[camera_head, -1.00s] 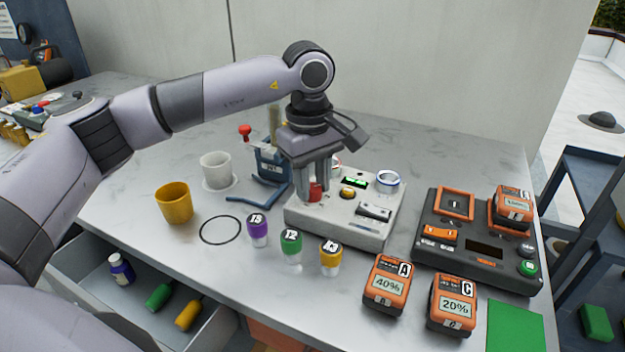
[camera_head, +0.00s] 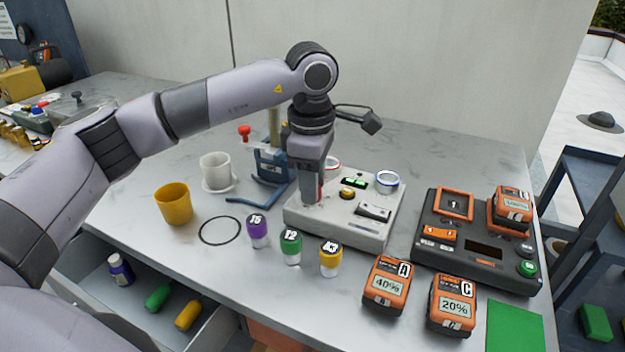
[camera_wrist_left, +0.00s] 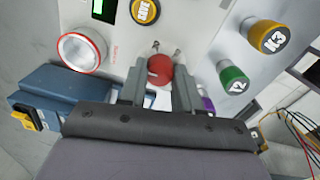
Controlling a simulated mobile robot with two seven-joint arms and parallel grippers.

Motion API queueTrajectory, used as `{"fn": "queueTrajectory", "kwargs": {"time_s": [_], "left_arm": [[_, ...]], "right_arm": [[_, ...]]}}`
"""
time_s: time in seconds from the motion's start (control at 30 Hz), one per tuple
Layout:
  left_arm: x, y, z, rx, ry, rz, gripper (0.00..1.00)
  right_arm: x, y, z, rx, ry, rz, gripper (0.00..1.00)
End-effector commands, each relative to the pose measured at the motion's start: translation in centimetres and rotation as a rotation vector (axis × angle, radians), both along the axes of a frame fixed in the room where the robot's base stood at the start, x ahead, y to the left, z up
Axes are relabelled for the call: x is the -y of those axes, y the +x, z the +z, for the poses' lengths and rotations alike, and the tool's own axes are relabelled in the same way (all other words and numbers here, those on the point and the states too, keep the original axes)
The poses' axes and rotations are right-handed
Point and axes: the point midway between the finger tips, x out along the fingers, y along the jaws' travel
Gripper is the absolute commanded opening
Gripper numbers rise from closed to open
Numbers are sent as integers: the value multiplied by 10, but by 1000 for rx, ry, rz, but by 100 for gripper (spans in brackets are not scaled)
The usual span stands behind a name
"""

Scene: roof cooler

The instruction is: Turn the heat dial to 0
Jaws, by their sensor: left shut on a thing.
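The white control box (camera_head: 340,222) stands on the bench with a green-lit display, a yellow-ringed button and a dark switch on its top. The red dial (camera_wrist_left: 160,69) shows in the left wrist view between the two fingers of my left gripper (camera_wrist_left: 160,80). My left gripper also shows in the head view (camera_head: 312,197), pointing down over the near left part of the box. It is shut on the red dial. In the head view the fingers hide most of the dial, and its pointer setting cannot be read. My right gripper is not in view.
Numbered vials, purple (camera_head: 257,231), green (camera_head: 291,245) and yellow (camera_head: 330,258), stand before the box. A yellow cup (camera_head: 174,204) and white cup (camera_head: 215,170) stand left. An orange-black charger (camera_head: 475,240) is right. A blue device (camera_head: 270,165) stands close behind the gripper.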

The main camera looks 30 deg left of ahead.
Motion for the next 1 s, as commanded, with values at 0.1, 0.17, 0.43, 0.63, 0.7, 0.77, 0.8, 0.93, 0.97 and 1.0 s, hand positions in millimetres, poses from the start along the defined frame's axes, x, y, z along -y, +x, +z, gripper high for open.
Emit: {"fn": "queueTrajectory", "kwargs": {"time_s": [0.1, 0.17, 0.43, 0.63, 0.7, 0.77, 0.8, 0.93, 0.97, 1.0], "left_arm": [[0, 0, 0, 2, 1, 16, 2], [0, 0, 0, 2, 2, 21, 2], [0, 0, 0, 2, 1, 23, 2], [0, 0, 0, 2, 1, 22, 58], [0, 0, 0, 1, 0, 22, 58], [0, 0, 0, 1, 0, 22, 58], [0, 0, 0, 1, 0, 22, 58], [0, 0, 2, 2, 1, 22, 58], [0, 0, 4, 2, 0, 22, 58], [0, 1, 8, 3, 0, 22, 58]], "right_arm": [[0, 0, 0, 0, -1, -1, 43], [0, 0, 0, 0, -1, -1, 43], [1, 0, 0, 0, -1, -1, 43], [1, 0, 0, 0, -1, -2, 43], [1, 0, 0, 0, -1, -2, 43], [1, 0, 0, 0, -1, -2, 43], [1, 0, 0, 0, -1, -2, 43], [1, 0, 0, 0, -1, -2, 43], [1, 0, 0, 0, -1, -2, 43], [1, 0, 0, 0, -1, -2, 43]]}}
